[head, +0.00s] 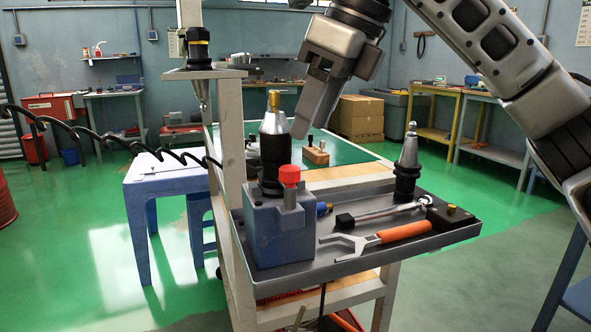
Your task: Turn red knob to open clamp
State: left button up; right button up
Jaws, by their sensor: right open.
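The red knob (289,175) sits on a short metal post on the front right of the blue clamp block (281,231). The block stands at the left end of the grey tray on the cart. A black and silver tool holder (274,150) with a brass tip stands upright in the block, behind the knob. I cannot tell from this view how tightly the clamp holds it. My right gripper (309,112) comes down from the top, open and empty, above and slightly right of the knob, apart from it. My left gripper is not in view.
The grey tray (440,238) also holds an orange-handled wrench (385,235), a metal tool (378,215) and another upright tool holder (408,170). A further holder (198,65) hangs from the white cart post at the left. A blue stool (165,185) stands behind left.

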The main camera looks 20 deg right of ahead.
aim_at(292, 168)
jog(key=b+x, duration=0.1)
jog(key=x, duration=0.6)
jog(key=shift+f, duration=0.1)
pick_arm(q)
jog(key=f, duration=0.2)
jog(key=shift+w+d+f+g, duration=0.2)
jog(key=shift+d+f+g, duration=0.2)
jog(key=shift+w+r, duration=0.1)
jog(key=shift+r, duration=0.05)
pick_arm(e)
jog(key=c, duration=1)
